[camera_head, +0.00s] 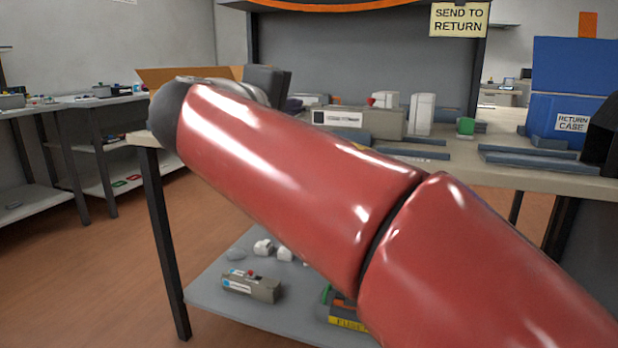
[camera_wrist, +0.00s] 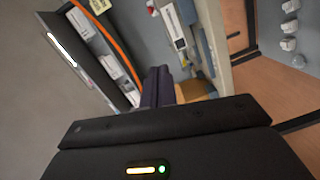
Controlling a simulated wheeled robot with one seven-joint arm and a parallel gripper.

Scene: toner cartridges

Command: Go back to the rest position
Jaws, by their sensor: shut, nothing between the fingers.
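My red arm reaches across the head view from the lower right to the upper left, over the near edge of the workbench (camera_head: 470,160). My gripper (camera_wrist: 158,72) shows in the wrist view as two dark fingers side by side, shut with nothing between them. In the head view the dark end of the arm is at the upper left, partly hidden behind the arm's own links. A grey labelled unit (camera_head: 372,121) and a white upright block (camera_head: 421,114) stand on the bench, apart from the gripper. The arm hides part of the bench.
A blue return case (camera_head: 572,112) stands at the bench's right. Low grey-blue rails (camera_head: 540,161) and a green block (camera_head: 465,126) lie nearby. A lower shelf (camera_head: 215,285) holds a grey unit (camera_head: 250,286) and small white parts. Open floor (camera_head: 80,290) lies to the left.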

